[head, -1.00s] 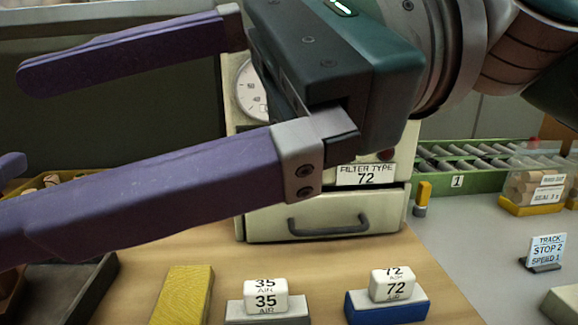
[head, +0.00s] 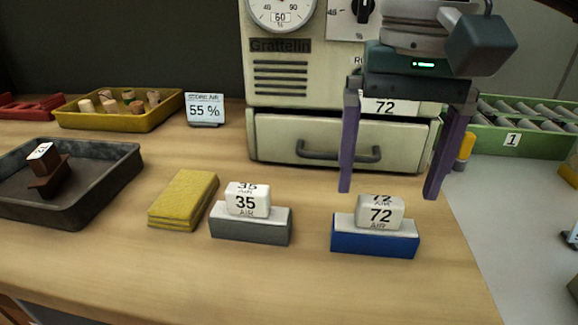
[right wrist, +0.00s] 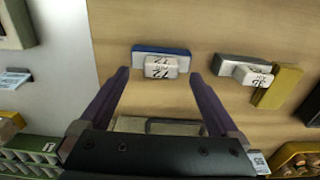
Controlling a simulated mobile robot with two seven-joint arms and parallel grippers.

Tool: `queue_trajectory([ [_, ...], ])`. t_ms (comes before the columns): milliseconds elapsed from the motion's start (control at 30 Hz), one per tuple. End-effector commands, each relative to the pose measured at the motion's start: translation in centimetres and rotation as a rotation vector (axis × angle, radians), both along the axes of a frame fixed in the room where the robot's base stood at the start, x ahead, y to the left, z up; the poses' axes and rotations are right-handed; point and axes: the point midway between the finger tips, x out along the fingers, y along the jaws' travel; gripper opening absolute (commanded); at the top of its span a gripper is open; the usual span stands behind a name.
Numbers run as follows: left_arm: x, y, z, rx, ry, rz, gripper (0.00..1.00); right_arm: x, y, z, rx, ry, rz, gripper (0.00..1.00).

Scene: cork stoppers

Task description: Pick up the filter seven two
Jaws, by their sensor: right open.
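The filter seven two (head: 380,214) is a small white block marked "72 AIR". It sits on a blue holder (head: 372,241) on the wooden table, in the front right of the head view. My right gripper (head: 388,193) points down with its two purple fingers wide apart and empty, just above and behind the filter in the head view. In the right wrist view the filter (right wrist: 160,67) shows between the fingertips (right wrist: 159,73), with no finger seen touching it. My left gripper is not in view.
A machine drawer (head: 280,138) is behind the gripper. A dark tray (head: 100,185) is at the left. The table front is clear.

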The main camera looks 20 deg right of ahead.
Motion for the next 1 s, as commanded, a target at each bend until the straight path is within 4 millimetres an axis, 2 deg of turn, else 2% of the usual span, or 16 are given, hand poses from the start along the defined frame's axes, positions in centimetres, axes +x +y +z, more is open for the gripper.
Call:
queue_trajectory([
  [233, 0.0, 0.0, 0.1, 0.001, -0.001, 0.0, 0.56, 0.3, 0.0, -3.8, 0.002, 0.005, 0.0, 0.97],
  [533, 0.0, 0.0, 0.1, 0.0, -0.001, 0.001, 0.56, 0.4, 0.0, -4.4, 0.001, 0.0, 0.001, 0.97],
  [1000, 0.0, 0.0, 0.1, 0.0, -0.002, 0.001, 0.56, 0.3, 0.0, -4.4, 0.001, 0.0, 0.0, 0.46],
])
